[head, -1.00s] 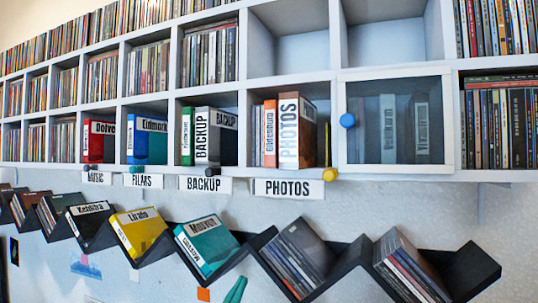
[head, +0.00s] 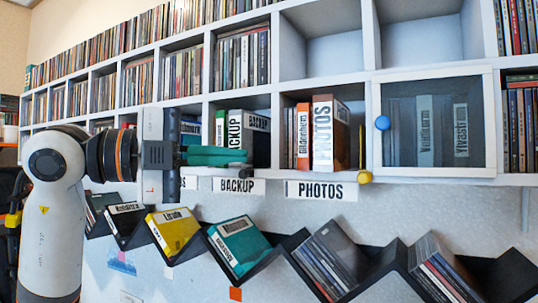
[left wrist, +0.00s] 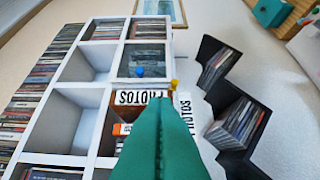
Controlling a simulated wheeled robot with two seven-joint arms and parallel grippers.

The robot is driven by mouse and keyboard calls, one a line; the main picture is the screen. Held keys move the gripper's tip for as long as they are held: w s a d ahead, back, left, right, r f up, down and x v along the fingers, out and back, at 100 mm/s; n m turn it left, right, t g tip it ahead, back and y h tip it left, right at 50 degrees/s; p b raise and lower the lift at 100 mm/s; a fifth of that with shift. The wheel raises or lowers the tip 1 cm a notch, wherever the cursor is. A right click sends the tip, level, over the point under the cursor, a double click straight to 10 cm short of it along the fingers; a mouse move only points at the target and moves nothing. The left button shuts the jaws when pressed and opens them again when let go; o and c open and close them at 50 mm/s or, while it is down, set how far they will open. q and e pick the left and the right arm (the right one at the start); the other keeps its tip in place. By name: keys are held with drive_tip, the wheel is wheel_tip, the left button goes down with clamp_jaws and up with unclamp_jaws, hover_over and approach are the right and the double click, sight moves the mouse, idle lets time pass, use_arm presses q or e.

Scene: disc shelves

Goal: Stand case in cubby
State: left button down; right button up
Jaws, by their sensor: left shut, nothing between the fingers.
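My left gripper (head: 248,157) has green fingers, pressed together and empty, in front of the BACKUP cubby in the head view. The fingers also show in the left wrist view (left wrist: 160,130), pointing toward the PHOTOS cubby. A teal case (head: 240,245), a yellow case (head: 172,230) and a black case (head: 127,213) lean in the zigzag rack below. The BACKUP cubby holds a white-spined BACKUP case (head: 235,132). The PHOTOS cubby holds an orange case (head: 303,135) and a white-spined PHOTOS case (head: 323,133). My left arm hides the MUSIC and FILMS cubbies. My right gripper is not in view.
A glass door with a blue knob (head: 382,123) covers the cubby right of PHOTOS. A yellow knob (head: 365,177) sits on the shelf's lower edge. Two cubbies above are empty (head: 320,40). The zigzag rack (head: 395,262) also holds several thin discs.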

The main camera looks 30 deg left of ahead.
use_arm(q)
drive_tip(key=p, duration=0.4)
approach(326, 157)
drive_tip(key=d, duration=0.4)
drive_tip(key=w+p, duration=0.1)
drive_tip(key=w, duration=0.1)
drive_tip(key=w+p, duration=0.1)
drive_tip(key=w, duration=0.1)
drive_tip(key=shift+d, duration=0.2)
drive_tip(key=shift+w, duration=0.1)
